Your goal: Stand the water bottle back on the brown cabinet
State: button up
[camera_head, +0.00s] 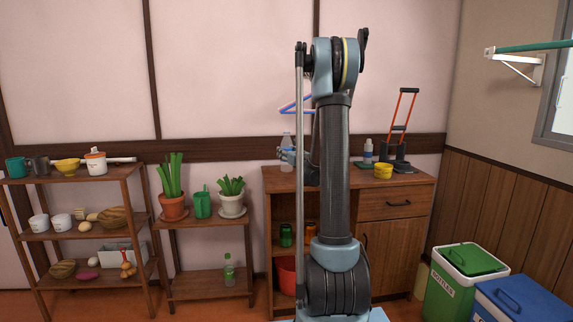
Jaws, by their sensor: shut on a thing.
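The clear water bottle (287,139) stands upright at the left end of the brown cabinet (407,186). My gripper (287,154) is around the bottle's lower half and shut on it. My own arm stands in front of the cabinet's middle and hides part of the gripper's wrist side. The bottle's base is at about the level of the cabinet's top. I cannot tell whether it touches the top or hangs just above it.
A plant stand (205,222) is to the left. Green (459,285) and blue bins (520,303) stand at right.

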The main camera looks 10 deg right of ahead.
jog(key=shift+f, duration=2)
jog(key=o, duration=1.2)
jog(key=v, duration=1.2)
jog(key=shift+r, duration=0.1)
jog(key=s+a+f+n+g+y, duration=0.1)
jog(key=s+a+f+n+g, duration=0.1)
jog(key=s+a+n+g, duration=0.55)
jog(key=s+a+f+n+g+y, duration=0.1)
jog(key=s+a+n, duration=0.4)
jog(key=s+n, duration=0.65)
jog(key=s+d+f+n+g+h, duration=0.2)
jog(key=s+d+f+n, duration=0.1)
jog(key=s, duration=0.5)
jog(key=s+d+f+n+g+h, duration=0.2)
jog(key=s+n, duration=0.4)
jog(key=s, duration=0.3)
jog(key=s+d+f+n+g+h, duration=0.2)
jog(key=s+d+f+n+h, duration=0.1)
jog(key=s, duration=0.6)
jog(key=shift+s+d+f+n+g, duration=0.1)
jog(key=shift+d+f+n+g, duration=0.15)
jog(key=shift+f+n, duration=0.3)
jog(key=shift+d+f+n+g, duration=0.1)
jog(key=shift+d+f+n, duration=0.15)
jog(key=shift+f+n, duration=0.3)
